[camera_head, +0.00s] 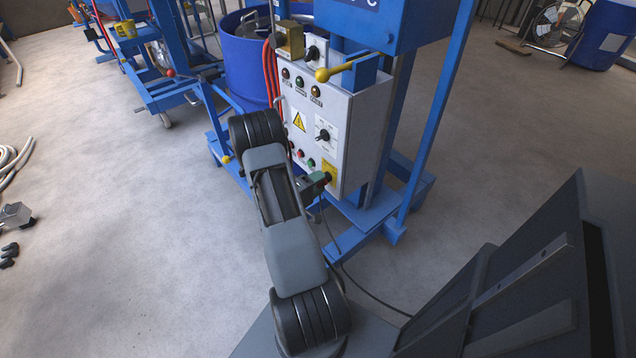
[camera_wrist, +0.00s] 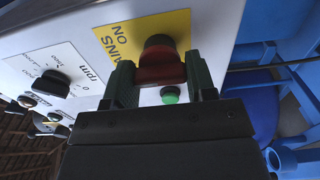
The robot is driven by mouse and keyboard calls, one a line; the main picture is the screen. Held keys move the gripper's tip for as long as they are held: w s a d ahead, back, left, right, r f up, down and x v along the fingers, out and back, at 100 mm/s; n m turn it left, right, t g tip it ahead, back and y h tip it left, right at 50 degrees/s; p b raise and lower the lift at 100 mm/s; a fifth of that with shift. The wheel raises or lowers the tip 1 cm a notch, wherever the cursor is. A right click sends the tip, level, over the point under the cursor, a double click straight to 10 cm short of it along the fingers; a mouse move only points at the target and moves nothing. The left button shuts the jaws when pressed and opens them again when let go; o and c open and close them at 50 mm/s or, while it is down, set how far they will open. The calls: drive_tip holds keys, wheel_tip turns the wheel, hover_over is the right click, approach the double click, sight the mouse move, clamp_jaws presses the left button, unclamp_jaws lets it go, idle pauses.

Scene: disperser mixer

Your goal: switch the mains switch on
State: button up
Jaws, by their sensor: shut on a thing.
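The mains switch (camera_wrist: 162,66) is a red handle with a dark round base on a yellow plate (camera_wrist: 116,38) lettered "MAINS" and "ON". In the head view the yellow plate (camera_head: 329,167) is at the lower right corner of the grey control panel. My gripper (camera_wrist: 161,80) has one dark green finger on each side of the red handle and is shut on it. In the head view my gripper (camera_head: 316,184) reaches the panel's lower edge. The arm hides part of the panel's lower left. I cannot tell the handle's exact setting.
A green button (camera_wrist: 170,95) sits close by the handle, between the fingers in the wrist view. A black rpm knob (camera_head: 323,134) and a yellow warning triangle (camera_head: 298,121) are higher on the panel. A dark cable (camera_head: 372,294) lies on the floor below.

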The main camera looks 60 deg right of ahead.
drive_tip(key=m, duration=0.4)
drive_tip(key=shift+f+m+b, duration=0.1)
drive_tip(key=shift+m+b, duration=0.2)
drive_tip(key=shift+b, duration=0.05)
drive_tip(key=shift+m+b, duration=0.5)
drive_tip(key=shift+m, duration=1.5)
drive_tip(key=o, duration=0.9)
drive_tip(key=shift+o, duration=0.2)
drive_tip(key=p+v, duration=0.1)
drive_tip(key=v, duration=1.3)
drive_tip(key=shift+p, duration=0.3)
drive_tip(key=shift+d, duration=0.1)
